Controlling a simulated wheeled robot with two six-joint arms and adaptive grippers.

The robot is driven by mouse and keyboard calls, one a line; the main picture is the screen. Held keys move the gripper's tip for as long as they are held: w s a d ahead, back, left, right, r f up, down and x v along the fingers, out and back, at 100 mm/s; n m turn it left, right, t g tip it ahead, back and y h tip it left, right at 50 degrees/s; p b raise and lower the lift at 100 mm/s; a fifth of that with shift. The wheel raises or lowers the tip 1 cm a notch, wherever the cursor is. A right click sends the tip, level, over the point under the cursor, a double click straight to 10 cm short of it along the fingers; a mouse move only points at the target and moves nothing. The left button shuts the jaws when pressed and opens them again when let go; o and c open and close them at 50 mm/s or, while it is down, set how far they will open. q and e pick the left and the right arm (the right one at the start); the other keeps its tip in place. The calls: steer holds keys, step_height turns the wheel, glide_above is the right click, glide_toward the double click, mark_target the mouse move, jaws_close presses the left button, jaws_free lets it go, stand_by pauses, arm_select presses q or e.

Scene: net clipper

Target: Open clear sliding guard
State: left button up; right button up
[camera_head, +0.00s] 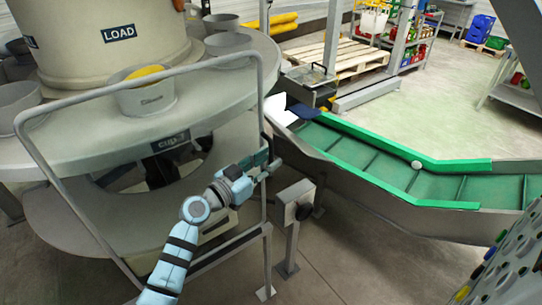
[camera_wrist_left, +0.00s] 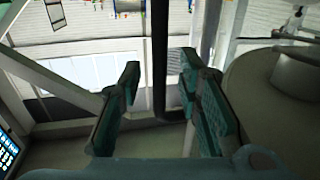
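The clear sliding guard shows as a grey tubular frame (camera_head: 150,83) in front of the round carousel table; its pane is so clear that I see the table through it. My left gripper (camera_head: 264,168) is at the frame's right upright, low down. In the left wrist view the gripper (camera_wrist_left: 158,103) has its two teal-padded fingers spread apart. A dark vertical bar (camera_wrist_left: 160,55) stands between them and bends to the right at its lower end. I cannot tell whether it lies within the fingers' depth or beyond them. My right gripper is not in view.
The carousel (camera_head: 215,85) carries grey cups and a cream drum labelled LOAD (camera_head: 105,50). A grey box on a post (camera_head: 294,203) stands close to the right of my left gripper. A green conveyor (camera_head: 400,178) runs off to the right. Open floor lies beyond it.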

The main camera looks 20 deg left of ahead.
arm_select(q)
steer(key=shift+x, duration=0.95)
jaws_close()
steer(key=shift+s+a+f, duration=0.1)
